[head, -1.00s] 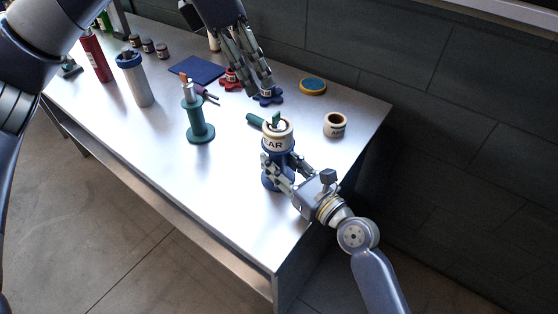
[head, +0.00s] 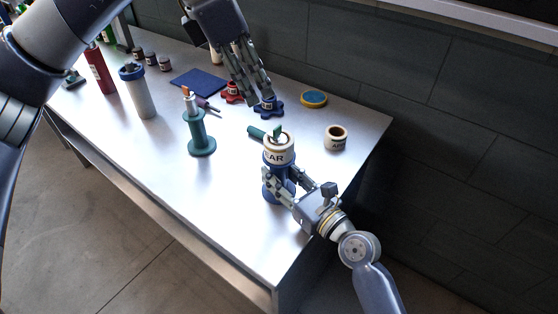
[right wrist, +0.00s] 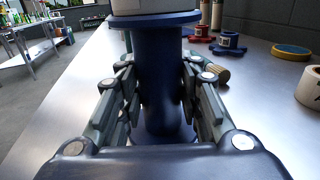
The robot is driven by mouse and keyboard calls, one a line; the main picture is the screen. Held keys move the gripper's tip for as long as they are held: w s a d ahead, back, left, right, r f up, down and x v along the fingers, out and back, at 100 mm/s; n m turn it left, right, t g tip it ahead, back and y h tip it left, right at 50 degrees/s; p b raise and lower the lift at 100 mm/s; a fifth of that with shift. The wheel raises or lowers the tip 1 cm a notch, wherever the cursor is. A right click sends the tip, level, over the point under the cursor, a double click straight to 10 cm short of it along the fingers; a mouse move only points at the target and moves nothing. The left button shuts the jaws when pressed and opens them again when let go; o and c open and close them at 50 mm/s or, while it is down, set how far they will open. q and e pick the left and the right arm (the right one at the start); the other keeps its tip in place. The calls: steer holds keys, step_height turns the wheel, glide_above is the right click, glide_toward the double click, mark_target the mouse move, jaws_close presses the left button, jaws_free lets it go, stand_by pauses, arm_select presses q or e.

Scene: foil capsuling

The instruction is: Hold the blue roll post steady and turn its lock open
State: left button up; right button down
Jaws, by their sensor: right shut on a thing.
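The blue roll post (head: 272,188) stands upright near the table's right end. A cream roll with dark lettering (head: 279,155) sits at its top, and a small green piece (head: 278,132) sticks up from the roll's centre; I cannot tell whether it is the lock or how it is turned. My right gripper (head: 281,190) is shut on the post's blue shaft, below the roll. The right wrist view shows its fingers on both sides of the blue shaft (right wrist: 160,85). My left gripper (head: 254,98) is open and empty, with its fingers pointing down over the back of the table.
A blue lobed knob (head: 268,107) and a red one (head: 233,93) lie by the left fingertips. A green post (head: 201,135) stands left, a small cream roll (head: 336,138) right, and a yellow-rimmed disc (head: 313,99) behind. The table's front middle is clear.

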mark_target(278, 126)
arm_select(q)
steer(key=d+f+n+t, duration=0.1)
steer(key=f+n, duration=0.1)
steer(key=f, duration=0.1)
steer(key=d+f+n, duration=0.1)
steer(key=f+n, duration=0.1)
steer(key=f, duration=0.1)
steer(key=w+d+f+n+t+y, duration=0.1)
steer(key=f+n, duration=0.2)
steer(key=shift+d+f+t, duration=0.1)
steer(key=shift+d+t, duration=0.2)
steer(key=shift+d, duration=0.05)
stand_by(0.5)
jaws_close()
